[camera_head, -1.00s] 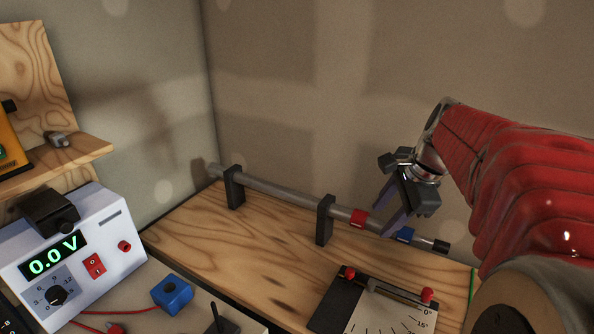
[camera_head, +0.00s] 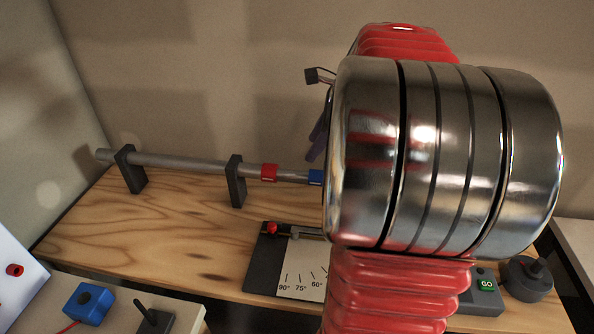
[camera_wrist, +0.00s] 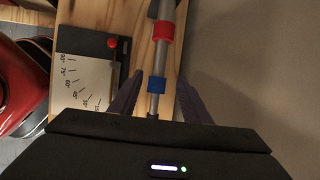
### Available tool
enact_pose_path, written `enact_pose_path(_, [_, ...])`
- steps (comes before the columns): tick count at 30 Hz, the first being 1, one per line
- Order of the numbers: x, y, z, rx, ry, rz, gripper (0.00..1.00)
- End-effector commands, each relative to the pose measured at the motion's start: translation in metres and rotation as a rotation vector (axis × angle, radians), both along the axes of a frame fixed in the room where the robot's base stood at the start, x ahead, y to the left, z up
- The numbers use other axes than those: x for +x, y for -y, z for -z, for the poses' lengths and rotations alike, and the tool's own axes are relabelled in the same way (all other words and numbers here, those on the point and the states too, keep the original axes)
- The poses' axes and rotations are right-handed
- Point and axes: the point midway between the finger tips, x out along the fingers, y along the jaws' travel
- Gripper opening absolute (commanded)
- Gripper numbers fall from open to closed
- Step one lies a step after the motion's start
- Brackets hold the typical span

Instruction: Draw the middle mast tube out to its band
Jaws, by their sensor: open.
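The mast (camera_head: 200,164) is a grey telescoping tube lying level in two dark brackets. A red collar (camera_head: 269,172) sits right of the second bracket, and a thinner grey section runs from it to a blue collar (camera_head: 316,177). My arm hides the mast's right end in the head view. In the wrist view my gripper (camera_wrist: 158,90) is open, with one purple finger on each side of the tube near the blue collar (camera_wrist: 156,85). Gaps show on both sides. The red collar (camera_wrist: 162,32) is farther off. No band beyond the blue collar can be made out.
A dark plate with a white angle scale (camera_head: 300,284) and red knob (camera_head: 272,228) lies in front of the mast. A GO button box (camera_head: 486,284) is at right, a blue block (camera_head: 88,303) at lower left. The wooden bench left of the plate is clear.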

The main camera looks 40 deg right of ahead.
Motion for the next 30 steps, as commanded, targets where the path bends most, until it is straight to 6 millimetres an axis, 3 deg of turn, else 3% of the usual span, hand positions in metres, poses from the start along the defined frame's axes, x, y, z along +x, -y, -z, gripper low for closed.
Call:
enact_pose_path(21, [0.043,-0.01,0.096,0.0,0.0,0.0,0.43])
enact_pose_path(30, [0.052,-0.011,0.116,-0.002,0.0,0.001,0.43])
